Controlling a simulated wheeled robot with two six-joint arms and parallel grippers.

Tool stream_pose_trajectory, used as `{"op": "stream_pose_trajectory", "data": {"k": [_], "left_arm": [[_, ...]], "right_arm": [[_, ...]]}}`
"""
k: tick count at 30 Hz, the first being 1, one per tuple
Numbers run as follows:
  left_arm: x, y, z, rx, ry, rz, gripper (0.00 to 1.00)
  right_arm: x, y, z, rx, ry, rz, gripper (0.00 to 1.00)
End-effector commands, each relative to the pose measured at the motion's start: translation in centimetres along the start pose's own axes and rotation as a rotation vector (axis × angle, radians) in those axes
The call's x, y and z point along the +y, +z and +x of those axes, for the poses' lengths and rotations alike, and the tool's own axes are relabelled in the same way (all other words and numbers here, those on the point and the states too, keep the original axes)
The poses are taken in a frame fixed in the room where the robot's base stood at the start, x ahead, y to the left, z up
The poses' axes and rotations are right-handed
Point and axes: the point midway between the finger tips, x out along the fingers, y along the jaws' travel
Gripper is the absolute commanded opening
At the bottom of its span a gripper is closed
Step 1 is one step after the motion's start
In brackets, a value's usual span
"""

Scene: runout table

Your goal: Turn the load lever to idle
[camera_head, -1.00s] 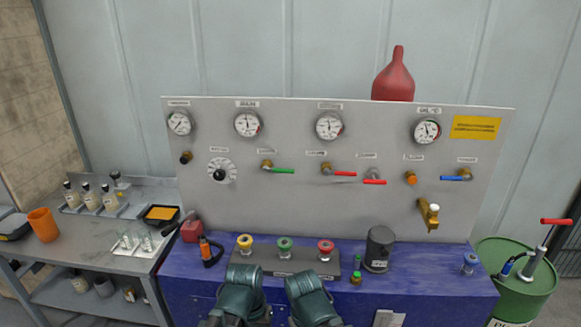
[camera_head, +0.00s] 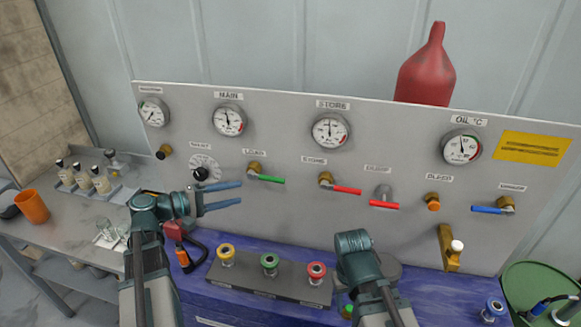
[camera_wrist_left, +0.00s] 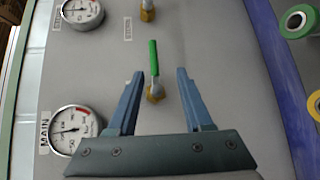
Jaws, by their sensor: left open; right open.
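The load lever (camera_head: 268,179) has a green handle on a brass valve under the LOAD label on the grey panel. Its handle points right, nearly level. My left gripper (camera_head: 241,193) is open and empty, just left of and slightly below the lever in the head view. In the left wrist view the green handle (camera_wrist_left: 153,62) stands between the open fingers' lines (camera_wrist_left: 160,74), without visible contact; the depth gap is unclear. My right arm's wrist end (camera_head: 352,243) is low in front of the panel, its fingers hidden behind it.
A red-handled lever (camera_head: 346,190) and another red lever (camera_head: 384,203) sit right of the load lever. A selector dial (camera_head: 203,170) is to its left. Yellow, green and red knobs (camera_head: 269,263) stand on the blue bench below. Gauges (camera_head: 228,120) line the panel's top.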

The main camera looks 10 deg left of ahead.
Motion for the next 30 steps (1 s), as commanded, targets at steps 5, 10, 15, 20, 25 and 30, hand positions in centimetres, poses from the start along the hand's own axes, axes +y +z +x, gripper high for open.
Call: {"op": "stream_pose_trajectory", "data": {"k": [5, 10, 15, 20, 25, 30], "left_arm": [[0.8, -0.7, -1.0, 0.02, 0.038, -0.01, 0.51], [0.7, -0.7, -0.3, 0.018, 0.037, -0.009, 0.51], [0.7, -0.7, 2.5, 0.013, 0.035, -0.009, 0.51], [0.8, -0.8, 5.9, 0.013, 0.034, -0.009, 0.51], [0.9, -0.8, 9.1, 0.014, 0.034, -0.009, 0.51], [1.1, -0.9, 11.4, 0.016, 0.034, -0.009, 0.51]], "right_arm": [[0.0, 0.0, -0.1, 0.0, 0.0, 0.0, 0.5], [0.0, 0.0, 0.1, 0.0, 0.0, 0.0, 0.5], [-0.1, 0.0, 0.6, 0.0, 0.0, 0.0, 0.5], [-0.1, -0.1, 1.1, 0.0, 0.0, 0.0, 0.5], [-0.1, -0.1, 1.5, 0.0, 0.0, 0.0, 0.5], [-0.2, -0.1, 1.8, 0.0, 0.0, 0.0, 0.5]]}}
